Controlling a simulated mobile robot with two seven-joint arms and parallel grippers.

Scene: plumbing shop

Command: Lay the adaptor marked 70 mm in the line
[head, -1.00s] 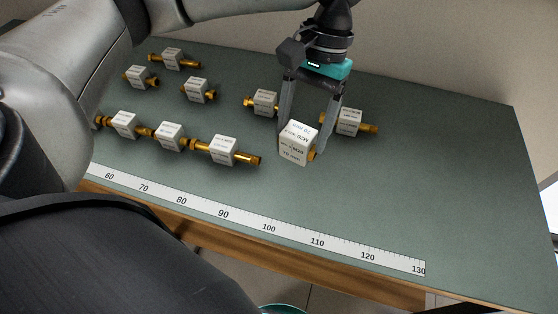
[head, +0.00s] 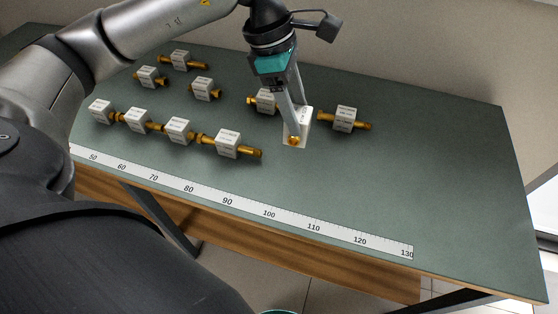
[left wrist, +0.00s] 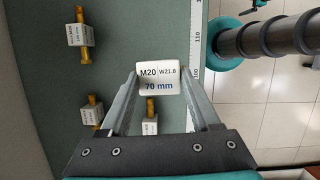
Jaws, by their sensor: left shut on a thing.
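The adaptor marked 70 mm (left wrist: 159,78) is a white block lettered M20, W21.8 and 70 mm. My left gripper (left wrist: 160,92) is shut on it, with a finger on each side. In the head view this adaptor (head: 299,121) shows a brass end towards me, and my left gripper (head: 294,108) holds it from above. It is right of and apart from the line's right-hand piece (head: 228,143). The line also has joined blocks to the left (head: 179,130). I cannot tell the held adaptor's height over the bench. My right gripper is not in view.
A ruler strip (head: 290,222) runs along the bench's front edge. Loose adaptors lie behind the line (head: 204,88), just behind my gripper (head: 263,100) and to its right (head: 344,118). The green bench top (head: 440,180) is clear at the right.

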